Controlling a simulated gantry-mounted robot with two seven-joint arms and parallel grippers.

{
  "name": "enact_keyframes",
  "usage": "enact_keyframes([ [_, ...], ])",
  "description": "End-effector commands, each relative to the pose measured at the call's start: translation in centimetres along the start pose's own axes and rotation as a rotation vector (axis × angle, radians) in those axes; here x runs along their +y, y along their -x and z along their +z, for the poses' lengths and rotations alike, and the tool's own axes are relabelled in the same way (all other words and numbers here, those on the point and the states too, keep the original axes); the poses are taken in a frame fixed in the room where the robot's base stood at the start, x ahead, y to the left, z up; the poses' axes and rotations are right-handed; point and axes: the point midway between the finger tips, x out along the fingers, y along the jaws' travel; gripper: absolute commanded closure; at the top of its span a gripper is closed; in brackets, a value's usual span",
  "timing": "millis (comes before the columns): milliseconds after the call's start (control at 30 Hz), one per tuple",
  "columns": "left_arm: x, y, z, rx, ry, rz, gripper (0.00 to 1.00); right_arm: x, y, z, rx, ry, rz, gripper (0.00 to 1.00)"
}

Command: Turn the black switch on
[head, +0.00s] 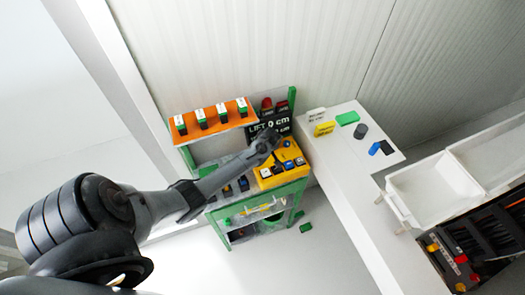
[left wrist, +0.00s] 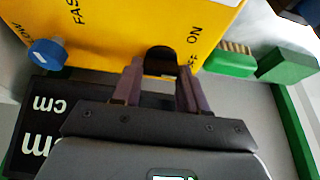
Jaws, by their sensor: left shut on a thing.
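The yellow control box (head: 290,176) sits on the green-framed stand in the head view. It also fills the top of the left wrist view (left wrist: 110,30), with printed words FAST and ON showing. The black switch (left wrist: 160,56) is a dark rounded piece at the box's edge, close to the ON marking. My left gripper (left wrist: 160,85) has its two purple-grey fingers on either side of the switch, shut on it. In the head view my left gripper (head: 270,146) reaches the back of the box and hides the switch. My right gripper is in neither view.
A blue knob (left wrist: 46,53) is on the box beside the fingers. A black LIFT sign (head: 284,120) stands right behind. An orange shelf (head: 214,118) with several switches is to the left. A white counter (head: 345,165) holds small blocks to the right.

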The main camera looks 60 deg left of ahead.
Motion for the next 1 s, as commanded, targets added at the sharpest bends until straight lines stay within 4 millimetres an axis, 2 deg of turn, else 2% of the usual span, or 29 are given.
enact_keyframes([
  [367, 0.2, 0.1, -0.1, -0.001, 0.107, -0.045, 0.88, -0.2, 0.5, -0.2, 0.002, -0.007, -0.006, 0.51],
  [667, 0.4, 0.1, -0.1, -0.002, 0.34, -0.142, 0.88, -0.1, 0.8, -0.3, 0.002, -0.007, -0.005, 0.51],
  [1000, 0.5, -0.2, -0.1, -0.001, 0.636, -0.264, 0.88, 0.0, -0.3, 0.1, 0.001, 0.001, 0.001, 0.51],
])
